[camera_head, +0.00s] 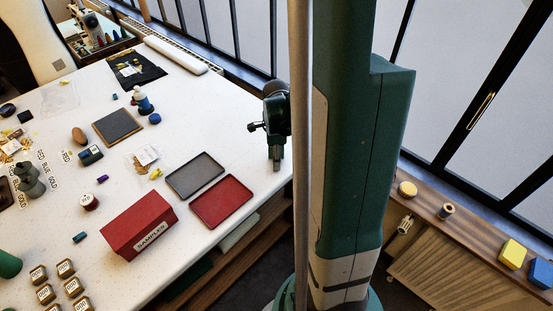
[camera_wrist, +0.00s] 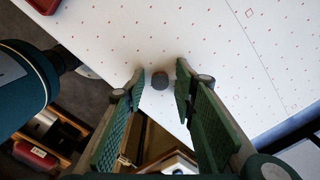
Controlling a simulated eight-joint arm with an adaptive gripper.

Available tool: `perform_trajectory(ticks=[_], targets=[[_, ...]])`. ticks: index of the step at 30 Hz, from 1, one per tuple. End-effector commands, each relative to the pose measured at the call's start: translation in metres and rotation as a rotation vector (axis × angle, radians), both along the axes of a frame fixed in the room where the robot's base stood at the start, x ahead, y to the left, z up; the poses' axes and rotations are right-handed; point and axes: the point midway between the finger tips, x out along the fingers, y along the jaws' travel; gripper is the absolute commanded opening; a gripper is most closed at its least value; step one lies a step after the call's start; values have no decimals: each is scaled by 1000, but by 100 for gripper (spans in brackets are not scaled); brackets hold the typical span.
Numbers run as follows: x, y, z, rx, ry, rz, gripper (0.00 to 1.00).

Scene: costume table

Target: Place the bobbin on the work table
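My gripper (camera_head: 276,165) points down over the right-hand corner of the white work table (camera_head: 235,210). In the wrist view its two green fingers (camera_wrist: 161,82) stand apart, with a gap between them. A small dark grey round piece (camera_wrist: 159,80), perhaps the bobbin, shows between the fingertips against the white tabletop near its edge. White shows on both sides of it, so the fingers do not appear to grip it. Its height above the table is unclear. In the head view I cannot make it out at the gripper.
A red tray (camera_head: 222,203) and a grey tray (camera_head: 195,176) lie left of my gripper. A red samples box (camera_head: 138,225) stands nearer. Spools and small boxes fill the table's left.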

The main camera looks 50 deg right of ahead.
Motion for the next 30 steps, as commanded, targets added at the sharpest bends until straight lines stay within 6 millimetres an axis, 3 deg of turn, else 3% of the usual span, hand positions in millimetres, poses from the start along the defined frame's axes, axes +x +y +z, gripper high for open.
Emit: perform_trajectory(ticks=[14, 30], targets=[[0, 0, 8, 0, 0, 0, 28], [0, 0, 60, 0, 0, 0, 28]])
